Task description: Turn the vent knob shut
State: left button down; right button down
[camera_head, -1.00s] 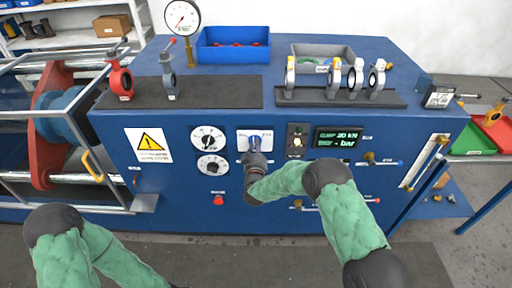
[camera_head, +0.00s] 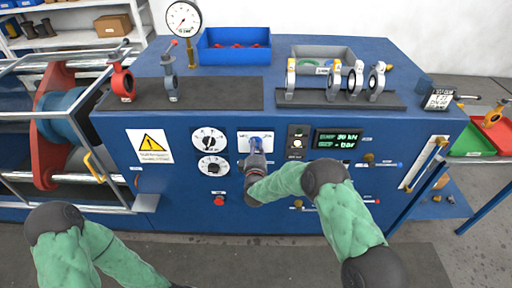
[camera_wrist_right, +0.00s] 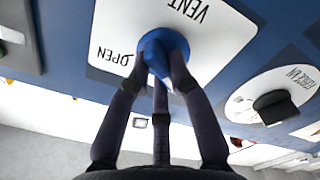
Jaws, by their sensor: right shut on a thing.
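The vent knob is a blue knob (camera_head: 256,144) on a white plate (camera_head: 243,138) on the front of the blue panel. In the right wrist view the knob (camera_wrist_right: 157,44) stands on its white plate (camera_wrist_right: 110,40), which reads VENT and OPEN upside down. My right gripper (camera_head: 256,153) is at the panel front with its dark fingers around the knob. In the right wrist view the fingers (camera_wrist_right: 158,62) close on the knob's blue grip from both sides and hide part of it.
Round dials (camera_head: 208,139) sit left of the knob, with a red button (camera_head: 220,200) below them. A switch plate (camera_head: 298,140) and a green-lit display (camera_head: 338,139) are close on the right.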

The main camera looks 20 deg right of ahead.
jog(key=shift+n, duration=0.3)
jog(key=c, duration=1.1)
grip_release()
jog(key=v, duration=1.2)
